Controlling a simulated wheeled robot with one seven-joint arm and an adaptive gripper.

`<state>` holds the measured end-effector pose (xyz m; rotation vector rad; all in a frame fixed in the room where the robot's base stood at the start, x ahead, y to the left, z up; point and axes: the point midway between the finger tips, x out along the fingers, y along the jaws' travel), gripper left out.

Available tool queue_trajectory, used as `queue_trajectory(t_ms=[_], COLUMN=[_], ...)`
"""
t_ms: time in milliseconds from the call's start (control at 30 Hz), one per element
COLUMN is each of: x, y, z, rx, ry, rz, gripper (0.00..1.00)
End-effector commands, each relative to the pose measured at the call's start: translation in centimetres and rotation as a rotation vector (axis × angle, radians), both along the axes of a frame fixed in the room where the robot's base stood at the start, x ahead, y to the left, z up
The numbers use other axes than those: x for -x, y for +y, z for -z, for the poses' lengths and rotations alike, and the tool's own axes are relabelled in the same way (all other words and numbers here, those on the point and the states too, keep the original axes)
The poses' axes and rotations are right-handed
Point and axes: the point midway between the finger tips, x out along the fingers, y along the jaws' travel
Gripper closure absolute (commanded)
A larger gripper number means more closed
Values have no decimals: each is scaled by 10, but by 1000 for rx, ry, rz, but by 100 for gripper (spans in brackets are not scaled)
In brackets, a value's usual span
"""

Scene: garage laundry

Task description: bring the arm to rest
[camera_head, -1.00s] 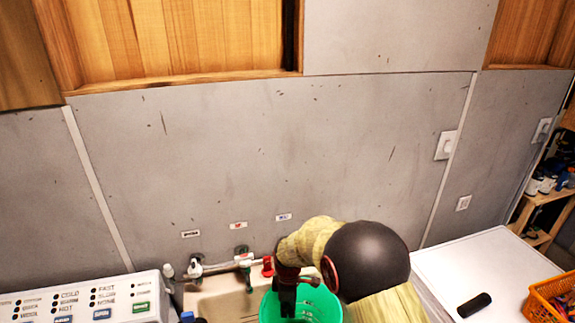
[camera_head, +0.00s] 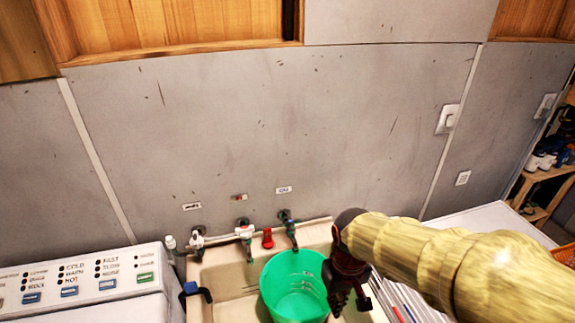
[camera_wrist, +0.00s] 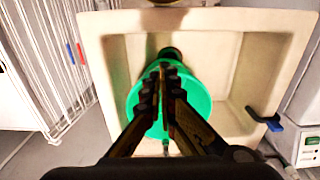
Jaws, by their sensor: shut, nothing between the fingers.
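My gripper (camera_head: 350,303) points down at the right side of the green bucket (camera_head: 283,288), in front of part of its rim in the head view. In the wrist view the two dark fingers of my gripper (camera_wrist: 164,70) are closed together at the tips with nothing between them. The bucket (camera_wrist: 200,92) lies beyond them, inside the pale sink (camera_wrist: 262,48). My arm comes in from the right of the head view and covers the counter there.
Taps (camera_head: 244,230) line the wall behind the sink (camera_head: 218,275). A washer panel (camera_head: 85,280) stands at left and a white top (camera_head: 480,218) at right. A white wire rack (camera_wrist: 45,60) stands beside the sink.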

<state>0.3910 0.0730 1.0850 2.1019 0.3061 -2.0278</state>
Motion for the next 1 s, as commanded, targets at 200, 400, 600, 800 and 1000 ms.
queue_trajectory(t_ms=[200,400,600,800,1000], x=[48,82,93,95,95], y=[-31,-53,-66,-73,-73], z=[-50,-85,-119,-129,-129], rx=[-31,-56,-70,-70,-70], ry=[-133,-283,-418,-454,-453], rz=[156,221,265,288,287], gripper=[100,100,100,100,100])
